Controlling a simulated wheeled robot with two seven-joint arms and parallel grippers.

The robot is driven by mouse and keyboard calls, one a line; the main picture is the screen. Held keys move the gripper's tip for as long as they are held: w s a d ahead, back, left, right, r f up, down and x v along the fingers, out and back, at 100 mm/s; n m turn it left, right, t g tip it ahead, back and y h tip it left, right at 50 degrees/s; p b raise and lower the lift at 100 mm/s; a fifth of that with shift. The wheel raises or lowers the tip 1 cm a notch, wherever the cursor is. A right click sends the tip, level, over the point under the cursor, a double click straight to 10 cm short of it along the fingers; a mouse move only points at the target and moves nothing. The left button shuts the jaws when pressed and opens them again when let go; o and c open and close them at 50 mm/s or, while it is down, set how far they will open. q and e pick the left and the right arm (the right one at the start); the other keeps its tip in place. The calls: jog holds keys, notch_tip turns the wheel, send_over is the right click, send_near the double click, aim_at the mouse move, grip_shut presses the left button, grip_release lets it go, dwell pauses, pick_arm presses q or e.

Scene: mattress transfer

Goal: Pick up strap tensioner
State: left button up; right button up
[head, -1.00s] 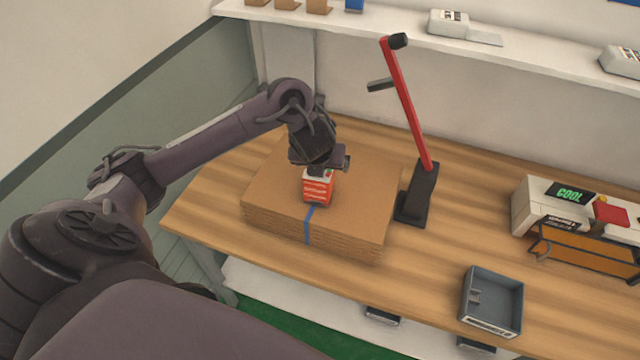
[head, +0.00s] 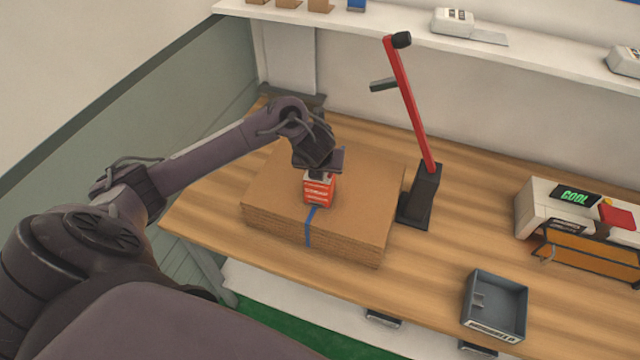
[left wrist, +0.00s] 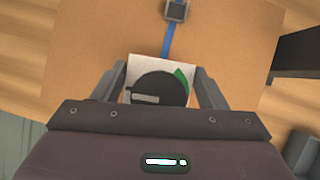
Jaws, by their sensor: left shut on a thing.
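My left gripper (head: 320,175) is over the front part of the cardboard stack and points down. It is shut on a small red box-shaped thing (head: 319,191) with white stripes. In the left wrist view its two fingers flank this thing, which shows a pale top (left wrist: 150,66), a black round part (left wrist: 160,90) and a green patch. I cannot tell whether it touches the cardboard. A tall red lever tool (head: 411,105) with a black base stands right of the stack. Which of these is the strap tensioner is not clear. My right gripper is not in view.
The cardboard stack (head: 365,205) has a blue strap (head: 308,232), with a buckle (left wrist: 176,10) in the wrist view. A grey tray (head: 495,305) and a white machine (head: 540,207) are on the wooden table to the right. A shelf (head: 400,25) runs along the back.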

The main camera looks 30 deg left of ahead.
pick_arm(q)
grip_shut()
jog(key=shift+w+r, duration=0.1)
jog(key=shift+r, duration=0.1)
